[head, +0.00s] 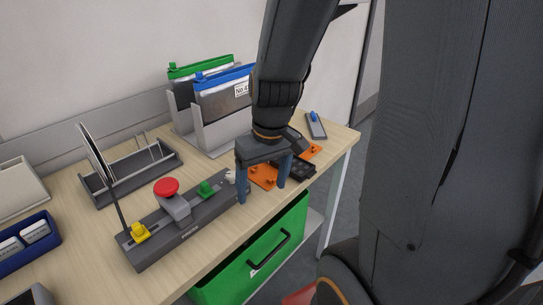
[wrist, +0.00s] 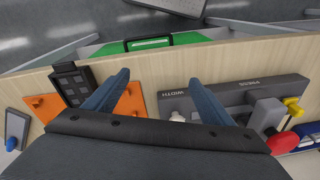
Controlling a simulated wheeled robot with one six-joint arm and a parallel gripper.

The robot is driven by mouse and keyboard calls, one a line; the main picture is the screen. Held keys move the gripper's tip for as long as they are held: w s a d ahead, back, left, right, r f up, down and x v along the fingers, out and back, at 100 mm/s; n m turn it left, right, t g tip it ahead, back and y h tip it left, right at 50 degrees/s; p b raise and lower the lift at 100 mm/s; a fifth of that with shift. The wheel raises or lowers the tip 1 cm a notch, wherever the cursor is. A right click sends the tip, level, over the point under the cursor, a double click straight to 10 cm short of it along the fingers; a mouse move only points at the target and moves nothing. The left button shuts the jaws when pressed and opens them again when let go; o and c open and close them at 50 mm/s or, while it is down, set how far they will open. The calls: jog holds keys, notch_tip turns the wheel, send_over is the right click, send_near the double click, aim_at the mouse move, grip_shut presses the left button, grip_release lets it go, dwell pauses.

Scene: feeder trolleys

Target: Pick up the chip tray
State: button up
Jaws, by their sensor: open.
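The chip tray looks to be the small black piece with square pockets (head: 298,169), on or against an orange plate (head: 263,177) near the table's front edge. In the wrist view the black tray (wrist: 72,84) lies just left of the left finger, with the orange plate (wrist: 42,107) beside and partly under it. My gripper (head: 262,190) is open and points down, its fingers apart with nothing seen between them. In the head view it stands left of the tray, over the orange plate's left side. The wrist view shows both blue fingers (wrist: 160,88). My arm hides part of the plate.
A grey fixture (head: 190,232) with a red button (head: 166,187) and yellow and green knobs stands close left of my gripper. Upright folders (head: 222,105) stand behind. A grey device with a blue knob (head: 316,125) lies at the far right. A green drawer (head: 262,250) is below the tabletop.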

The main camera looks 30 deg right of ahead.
jog(key=shift+n+t+y, duration=0.3)
jog(key=shift+n+t, duration=0.6)
jog(key=w+d+r, duration=0.1)
jog(key=w+d, duration=0.1)
jog(key=w+d+r+p, duration=0.1)
jog(key=w+d, duration=0.1)
jog(key=w+d+r+p, duration=0.1)
jog(key=w+d, duration=0.1)
jog(key=shift+d, duration=0.4)
jog(key=shift+n+t, duration=0.6)
jog(key=shift+t, duration=0.1)
jog(key=w+d, duration=0.1)
jog(key=d, duration=0.1)
jog(key=w+d+r+p, duration=0.1)
jog(key=d, duration=0.1)
jog(key=w+d, duration=0.1)
jog(key=d, duration=0.1)
jog(key=shift+d+r, duration=0.25)
jog(key=shift+d, duration=0.05)
jog(key=shift+w+d+f, duration=0.1)
jog(key=shift+w, duration=0.05)
jog(key=shift+p+x, duration=0.4)
jog(key=shift+x, duration=3.3)
jog(key=shift+f, duration=0.2)
jog(key=c, duration=1.4)
jog(key=shift+o, duration=0.2)
jog(key=shift+r, duration=0.1)
